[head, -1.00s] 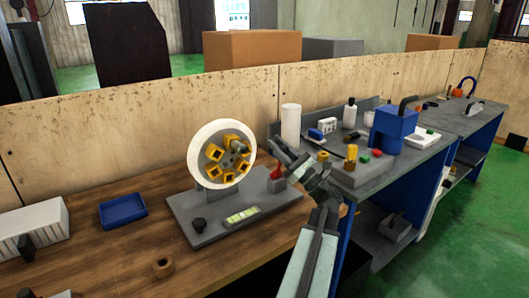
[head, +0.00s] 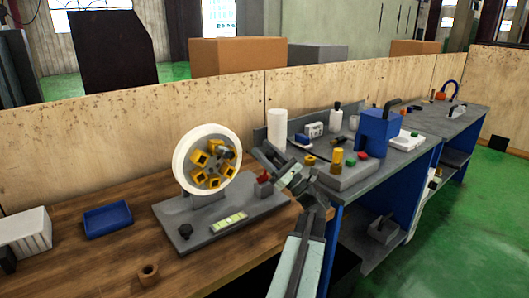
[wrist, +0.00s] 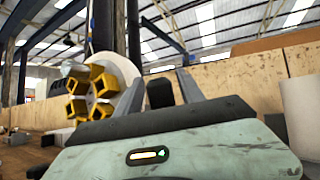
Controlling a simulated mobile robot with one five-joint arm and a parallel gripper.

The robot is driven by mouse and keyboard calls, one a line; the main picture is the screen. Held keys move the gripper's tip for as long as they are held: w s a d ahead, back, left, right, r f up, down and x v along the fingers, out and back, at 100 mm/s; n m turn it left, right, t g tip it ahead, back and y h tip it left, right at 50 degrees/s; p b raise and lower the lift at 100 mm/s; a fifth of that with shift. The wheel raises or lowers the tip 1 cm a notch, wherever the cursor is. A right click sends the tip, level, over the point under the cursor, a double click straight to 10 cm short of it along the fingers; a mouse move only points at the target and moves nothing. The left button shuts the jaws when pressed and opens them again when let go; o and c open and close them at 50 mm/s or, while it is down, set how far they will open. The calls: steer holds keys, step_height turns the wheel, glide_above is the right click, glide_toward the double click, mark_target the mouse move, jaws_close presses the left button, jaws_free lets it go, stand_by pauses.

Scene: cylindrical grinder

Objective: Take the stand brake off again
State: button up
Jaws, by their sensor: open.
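The stand (head: 165,212) is a grey base plate on the wooden bench, carrying an upright white-rimmed wheel (head: 180,160) with several yellow square holders. A small red lever (head: 263,178), which looks like the brake, sits on a grey block at the plate's right end. My gripper (head: 264,151) is open and empty, just above and beside the red lever. I cannot tell whether they touch. In the wrist view the wheel and its yellow holders (wrist: 102,82) show at the left, beyond the fingers; the red lever is hidden there.
A black knob (head: 185,231) and a green level vial (head: 229,221) are on the plate. A blue tray (head: 107,219), a white box (head: 25,232) and a brown ring (head: 148,273) lie on the bench. A white cylinder (head: 277,128) and a blue box (head: 378,132) stand to the right.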

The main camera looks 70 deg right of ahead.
steer(key=d+b+v, duration=0.1)
steer(key=b+v, duration=0.3)
steer(key=v, duration=0.3)
steer(key=shift+s+a+f, duration=0.2)
steer(key=shift+a, duration=0.3)
